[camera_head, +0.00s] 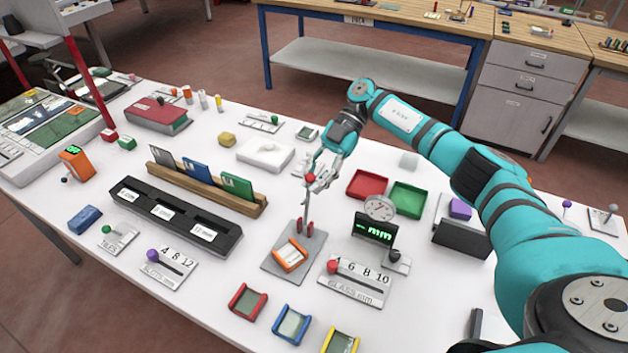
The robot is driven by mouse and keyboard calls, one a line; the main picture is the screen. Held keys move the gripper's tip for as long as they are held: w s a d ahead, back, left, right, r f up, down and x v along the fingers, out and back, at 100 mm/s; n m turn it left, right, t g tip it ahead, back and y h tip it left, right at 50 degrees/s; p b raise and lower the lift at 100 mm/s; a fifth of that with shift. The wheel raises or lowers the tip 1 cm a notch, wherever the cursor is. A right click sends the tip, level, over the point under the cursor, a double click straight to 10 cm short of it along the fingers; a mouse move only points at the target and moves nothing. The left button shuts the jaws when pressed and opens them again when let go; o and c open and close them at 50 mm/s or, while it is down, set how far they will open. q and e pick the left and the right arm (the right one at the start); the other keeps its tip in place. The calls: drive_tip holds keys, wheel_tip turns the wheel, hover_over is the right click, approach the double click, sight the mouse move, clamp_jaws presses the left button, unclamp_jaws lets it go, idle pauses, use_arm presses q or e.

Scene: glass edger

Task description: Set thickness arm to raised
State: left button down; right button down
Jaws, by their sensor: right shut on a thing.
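My right gripper (315,184) is shut on the arm's upper end, by a small red knob (310,178). The fingers partly hide that end. Right of the plate is a gauge with a round dial (380,208) and a dark display (375,231) showing a dash and "mm" in green. My left gripper is not in view.
A glass mm slider (356,287) lies in front of the gauge. Red (368,184) and green (407,200) trays sit behind it. A wooden rack with coloured cards (208,189) and a black slotted holder (176,220) stand left. Several small coloured frames line the front.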

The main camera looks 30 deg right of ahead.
drive_tip(key=shift+d+f, duration=0.15)
drive_tip(key=shift+f, duration=0.1)
drive_tip(key=c, duration=1.2)
unclamp_jaws()
drive_tip(key=shift+w+f, duration=0.1)
drive_tip(key=shift+w, duration=0.15)
drive_tip(key=shift+o, duration=0.2)
drive_tip(key=shift+s, duration=0.1)
drive_tip(key=v, duration=0.7)
drive_tip(key=shift+d, duration=0.2)
